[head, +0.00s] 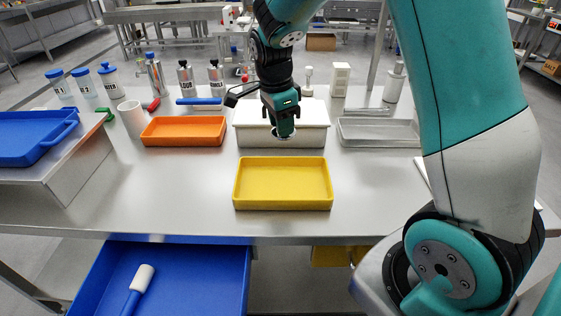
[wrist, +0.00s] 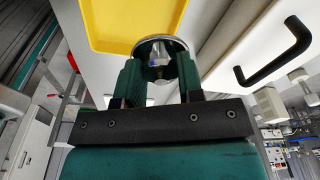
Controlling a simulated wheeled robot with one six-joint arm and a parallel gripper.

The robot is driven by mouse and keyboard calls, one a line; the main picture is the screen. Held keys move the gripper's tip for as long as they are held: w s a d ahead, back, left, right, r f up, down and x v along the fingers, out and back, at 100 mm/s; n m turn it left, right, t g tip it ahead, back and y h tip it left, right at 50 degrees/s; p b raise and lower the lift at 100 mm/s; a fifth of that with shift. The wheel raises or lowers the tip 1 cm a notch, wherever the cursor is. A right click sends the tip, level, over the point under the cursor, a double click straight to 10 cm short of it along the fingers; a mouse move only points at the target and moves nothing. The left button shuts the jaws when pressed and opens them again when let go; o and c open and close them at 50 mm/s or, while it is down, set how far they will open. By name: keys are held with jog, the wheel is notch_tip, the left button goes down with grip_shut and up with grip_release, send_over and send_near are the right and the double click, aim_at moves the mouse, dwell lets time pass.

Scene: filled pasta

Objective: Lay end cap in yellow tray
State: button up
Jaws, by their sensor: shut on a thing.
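The yellow tray (head: 283,183) stands empty on the steel table near its front edge. It also shows at the top of the wrist view (wrist: 115,25). My gripper (head: 284,130) is above and behind the tray, in front of the white box. In the wrist view my gripper (wrist: 160,72) is shut on a round, shiny metal piece, the end cap (wrist: 160,42). The cap sits between the fingertips, and its rim overlaps the tray's edge in that view. In the head view the cap (head: 283,136) is small and partly hidden by the fingers.
A white box (head: 254,138) with a black handle (wrist: 275,62) stands behind the yellow tray. An orange tray (head: 184,131) is to the left, a grey tray (head: 379,133) to the right. An open blue drawer (head: 205,285) juts out below the table. Table left of the yellow tray is clear.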

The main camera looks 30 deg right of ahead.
notch_tip(320, 180, down, 11)
jog(key=shift+f, duration=0.1)
dwell(0.3)
jog(key=shift+f+b, duration=0.4)
jog(key=shift+f, duration=0.15)
jog(key=o, duration=0.9)
jog(key=shift+o, duration=0.2)
